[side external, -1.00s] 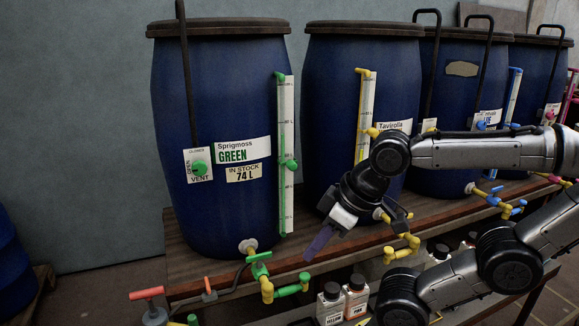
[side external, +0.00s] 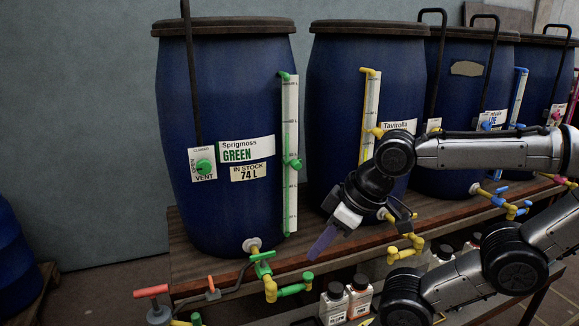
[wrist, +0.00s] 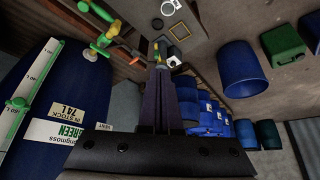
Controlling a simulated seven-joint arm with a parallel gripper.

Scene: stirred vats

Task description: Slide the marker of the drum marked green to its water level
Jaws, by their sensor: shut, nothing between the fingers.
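The blue drum marked GREEN (side external: 222,110) stands at the left of the bench, with an "IN STOCK 74 L" label. Its upright white gauge strip (side external: 290,105) carries a thin green tube. The green marker (side external: 293,162) sits on the strip around mid-height; the water level is hard to read exactly. In the wrist view the drum (wrist: 75,85) lies sideways at the left, with the marker (wrist: 18,103) at the left edge. My gripper (side external: 320,243) is shut and empty, right of the strip and lower than the marker, apart from both. Its dark fingers (wrist: 158,72) show in the wrist view.
The drum's green tap (side external: 262,268) and pipes stick out below it. The yellow-gauged Tavirolla drum (side external: 345,90) stands behind my arm, with its yellow tap (side external: 405,245) close to my gripper. Small bottles (side external: 335,303) stand low in front. Air before the green gauge looks free.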

